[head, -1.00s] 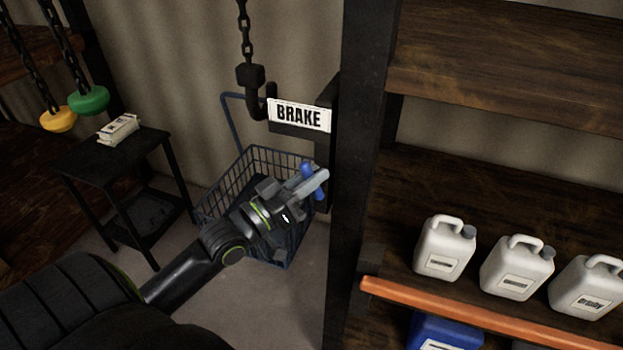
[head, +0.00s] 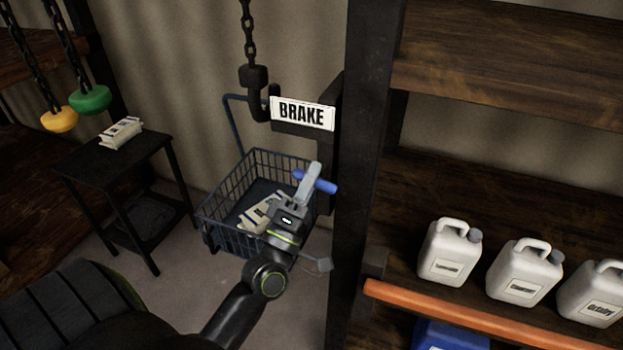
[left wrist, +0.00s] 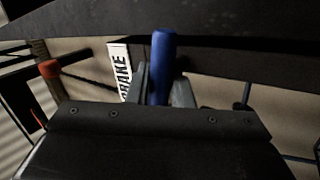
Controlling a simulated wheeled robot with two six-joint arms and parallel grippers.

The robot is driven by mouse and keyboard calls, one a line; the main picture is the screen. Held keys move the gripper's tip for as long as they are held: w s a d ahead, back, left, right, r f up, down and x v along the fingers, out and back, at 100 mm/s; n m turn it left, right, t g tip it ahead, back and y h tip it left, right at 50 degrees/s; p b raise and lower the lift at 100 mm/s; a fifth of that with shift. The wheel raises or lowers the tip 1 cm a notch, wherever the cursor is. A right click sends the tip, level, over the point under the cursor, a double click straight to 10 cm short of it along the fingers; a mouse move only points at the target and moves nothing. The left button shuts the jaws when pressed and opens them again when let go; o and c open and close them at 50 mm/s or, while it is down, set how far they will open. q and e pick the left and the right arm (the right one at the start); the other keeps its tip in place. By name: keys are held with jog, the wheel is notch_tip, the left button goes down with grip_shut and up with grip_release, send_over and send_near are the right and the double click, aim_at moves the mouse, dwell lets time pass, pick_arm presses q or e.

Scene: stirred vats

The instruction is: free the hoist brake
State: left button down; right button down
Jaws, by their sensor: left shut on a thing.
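The blue brake handle (head: 326,185) sits below the white BRAKE sign (head: 303,113), beside the dark post. In the head view the handle lies nearly level, tilted slightly down to the right. My left gripper (head: 311,177) is shut on it, with the fingers across its middle. In the left wrist view the blue handle (left wrist: 163,65) stands between the two grey fingers, and the BRAKE sign (left wrist: 120,72) shows behind to the left. The handle's mount is mostly hidden. My right gripper is not in view.
A wire basket (head: 214,215) holding pale packs is behind my left arm. A hoist chain (head: 248,35) hangs above. Green (head: 91,100) and yellow (head: 59,119) pulls hang at left, near a small black table (head: 75,166). Shelves with white jugs (head: 449,252) stand right of the post (head: 360,150).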

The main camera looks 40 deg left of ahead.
pick_arm(q)
jog(key=shift+f+n+y, duration=0.15)
jog(key=shift+n+y, duration=1.55)
jog(key=shift+n, duration=0.5)
jog(key=shift+n+g, duration=0.3)
jog(key=c, duration=1.3)
grip_release()
jog(key=shift+c, duration=0.2)
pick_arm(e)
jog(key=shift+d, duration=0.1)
